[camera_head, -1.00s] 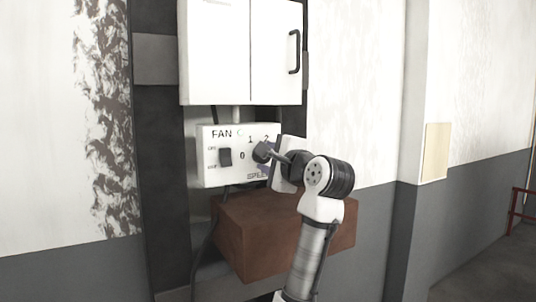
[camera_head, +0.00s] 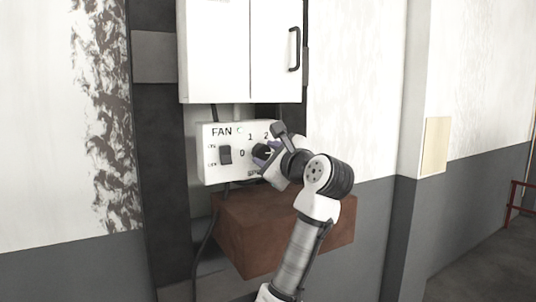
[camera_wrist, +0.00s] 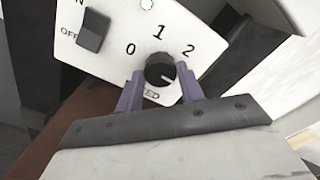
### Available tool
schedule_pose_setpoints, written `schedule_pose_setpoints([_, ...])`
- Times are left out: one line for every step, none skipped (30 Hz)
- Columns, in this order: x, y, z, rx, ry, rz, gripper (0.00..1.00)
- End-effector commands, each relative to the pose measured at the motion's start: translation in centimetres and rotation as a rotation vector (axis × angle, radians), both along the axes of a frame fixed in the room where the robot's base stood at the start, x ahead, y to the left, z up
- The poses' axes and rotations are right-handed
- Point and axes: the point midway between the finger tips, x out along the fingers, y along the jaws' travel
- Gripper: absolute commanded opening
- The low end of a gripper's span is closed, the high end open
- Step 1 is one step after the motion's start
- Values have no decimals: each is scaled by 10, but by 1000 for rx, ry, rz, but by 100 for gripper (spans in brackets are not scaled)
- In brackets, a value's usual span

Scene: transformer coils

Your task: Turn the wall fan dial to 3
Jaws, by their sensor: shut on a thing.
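The white fan panel (camera_head: 208,178) hangs on the wall below a cabinet; it also shows in the wrist view (camera_wrist: 210,22). Its black round dial (camera_wrist: 158,66) has a small white mark pointing to the lower right in the wrist view, past the 2. The dial also shows in the head view (camera_head: 260,152). The numbers 0, 1 and 2 are readable; a 3 is not visible. My gripper (camera_wrist: 162,78) is shut on the dial, one purple finger on each side; it shows in the head view (camera_head: 265,154), rolled to a tilt.
A black rocker switch (camera_head: 225,155) and a lit green lamp (camera_head: 240,130) are on the panel's left part. A white cabinet (camera_head: 215,60) hangs just above. A brown box (camera_head: 245,240) sits just below.

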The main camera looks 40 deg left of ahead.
Motion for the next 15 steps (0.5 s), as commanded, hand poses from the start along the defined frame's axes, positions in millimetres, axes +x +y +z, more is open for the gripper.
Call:
schedule_pose_setpoints([0,0,-1,1,5,0,15])
schedule_pose_setpoints([0,0,-1,1,6,0,15])
schedule_pose_setpoints([0,0,-1,1,6,0,15])
schedule_pose_setpoints([0,0,-1,1,6,0,15])
schedule_pose_setpoints([0,0,-1,1,6,0,15])
schedule_pose_setpoints([0,0,-1,1,6,0,15])
schedule_pose_setpoints([0,0,-1,1,6,0,15])
schedule_pose_setpoints([0,0,-1,1,6,0,15])
schedule_pose_setpoints([0,0,-1,1,6,0,15])
schedule_pose_setpoints([0,0,-1,1,6,0,15])
schedule_pose_setpoints([0,0,-1,1,6,0,15])
schedule_pose_setpoints([0,0,-1,1,6,0,43])
schedule_pose_setpoints([0,0,-1,1,6,0,47])
schedule_pose_setpoints([0,0,-1,2,6,1,51])
schedule_pose_setpoints([0,0,-1,1,5,1,56])
